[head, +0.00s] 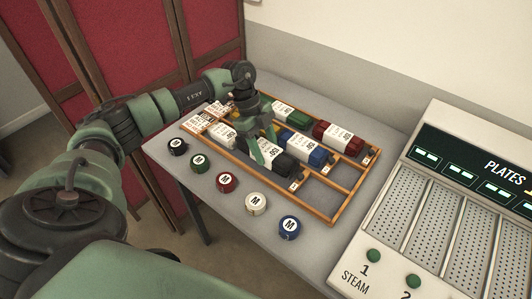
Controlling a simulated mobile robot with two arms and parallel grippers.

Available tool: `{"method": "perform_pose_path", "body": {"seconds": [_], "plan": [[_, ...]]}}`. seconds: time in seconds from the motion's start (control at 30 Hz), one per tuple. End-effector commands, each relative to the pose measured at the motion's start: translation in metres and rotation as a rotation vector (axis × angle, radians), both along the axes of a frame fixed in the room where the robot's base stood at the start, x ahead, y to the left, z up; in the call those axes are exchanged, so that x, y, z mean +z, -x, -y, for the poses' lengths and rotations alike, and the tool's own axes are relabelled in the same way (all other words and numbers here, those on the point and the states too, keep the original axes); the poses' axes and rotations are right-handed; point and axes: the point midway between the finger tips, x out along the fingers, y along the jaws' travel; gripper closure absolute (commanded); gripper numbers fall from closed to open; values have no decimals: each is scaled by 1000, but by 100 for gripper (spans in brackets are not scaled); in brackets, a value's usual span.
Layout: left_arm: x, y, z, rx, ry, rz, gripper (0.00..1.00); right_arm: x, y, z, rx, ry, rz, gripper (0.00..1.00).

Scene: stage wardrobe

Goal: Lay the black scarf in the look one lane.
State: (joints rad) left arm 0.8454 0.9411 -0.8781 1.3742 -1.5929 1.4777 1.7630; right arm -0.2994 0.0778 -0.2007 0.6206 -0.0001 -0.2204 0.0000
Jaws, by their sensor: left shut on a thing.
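The black scarf (285,165) is a dark roll with a white label band, in the near part of the wooden tray (318,211). My left gripper (258,154) is over the tray, shut on the scarf's left part, and its fingers hide some of it. I cannot tell whether the scarf is lifted or touches the tray floor. The tray is divided into lanes with small tags at their right ends, too small to read, so I cannot tell which lane is look one. My right gripper is not in view.
A blue roll (306,151), a red roll (338,138) and a green roll (291,114) lie in the tray. Several round pucks marked M, including a blue one (290,228), line the table's front edge. A plates panel (440,215) stands at right. The tray's near right compartment is empty.

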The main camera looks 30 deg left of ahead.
Motion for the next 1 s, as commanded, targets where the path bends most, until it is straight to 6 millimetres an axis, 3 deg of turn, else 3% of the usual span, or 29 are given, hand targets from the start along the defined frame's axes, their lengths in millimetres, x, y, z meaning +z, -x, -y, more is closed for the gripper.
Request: {"method": "perform_pose_path", "body": {"seconds": [0.13, 0.43, 0.47, 0.83, 1.0], "plan": [[-21, 0, 1, 1, 2, -1, 97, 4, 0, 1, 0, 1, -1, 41], [-24, 0, 0, -1, 0, -1, 97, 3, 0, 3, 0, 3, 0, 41], [-24, 0, 0, -1, 0, -1, 42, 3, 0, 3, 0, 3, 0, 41], [-21, 0, 0, -1, 0, 0, 41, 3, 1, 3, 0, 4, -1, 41], [-3, -2, -9, 1, -1, 4, 41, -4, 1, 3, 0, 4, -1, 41]]}}
